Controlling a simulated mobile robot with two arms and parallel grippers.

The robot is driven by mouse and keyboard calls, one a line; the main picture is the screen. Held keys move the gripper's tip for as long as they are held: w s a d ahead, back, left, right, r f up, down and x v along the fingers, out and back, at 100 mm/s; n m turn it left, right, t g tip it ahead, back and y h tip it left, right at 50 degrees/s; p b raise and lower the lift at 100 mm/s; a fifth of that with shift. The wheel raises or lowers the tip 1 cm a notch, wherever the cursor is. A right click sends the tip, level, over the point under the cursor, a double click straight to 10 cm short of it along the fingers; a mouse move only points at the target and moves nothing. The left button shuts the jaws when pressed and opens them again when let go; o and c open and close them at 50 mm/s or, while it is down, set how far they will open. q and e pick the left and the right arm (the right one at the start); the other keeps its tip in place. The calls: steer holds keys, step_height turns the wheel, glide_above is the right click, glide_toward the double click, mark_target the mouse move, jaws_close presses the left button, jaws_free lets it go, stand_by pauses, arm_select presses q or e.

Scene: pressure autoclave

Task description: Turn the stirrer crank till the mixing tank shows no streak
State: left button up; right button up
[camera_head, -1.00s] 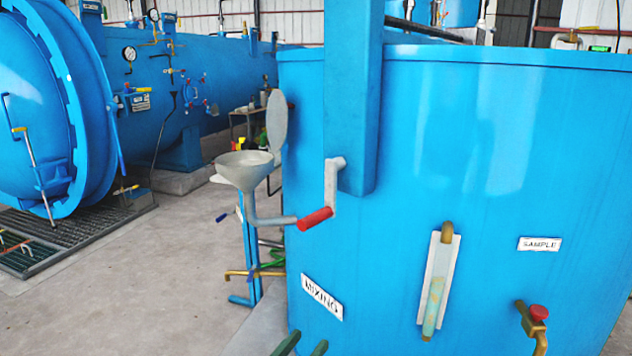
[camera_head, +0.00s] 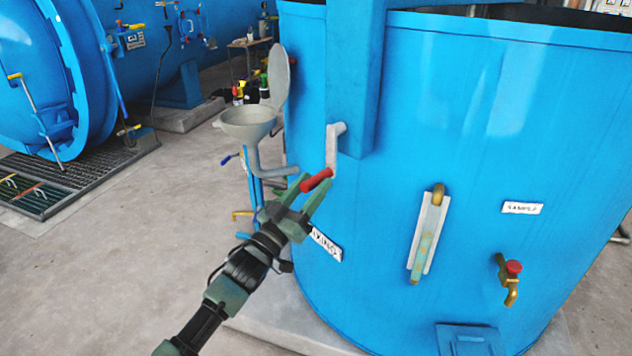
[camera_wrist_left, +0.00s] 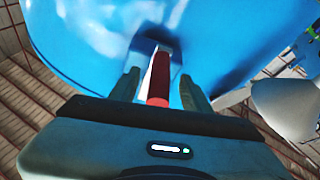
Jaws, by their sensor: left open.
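The blue mixing tank (camera_head: 470,120) fills the right half of the head view, with a partly hidden "MIXING" label (camera_head: 326,245). The grey stirrer crank (camera_head: 332,150) hangs on its front, its red handle (camera_head: 317,180) at the lower end. In the left wrist view the red handle (camera_wrist_left: 158,80) lies between the open fingers (camera_wrist_left: 157,88); contact cannot be told. My right gripper is not in view.
A grey funnel (camera_head: 247,122) with a raised lid and a pipe stands just left of the crank. A sample tap (camera_head: 510,275) with a red knob is at the right. A blue autoclave (camera_head: 45,80) stands at left. The floor (camera_head: 130,240) between is clear.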

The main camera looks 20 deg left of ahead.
arm_select(q)
steer(key=shift+x, duration=0.9)
jaws_close()
stand_by(0.8)
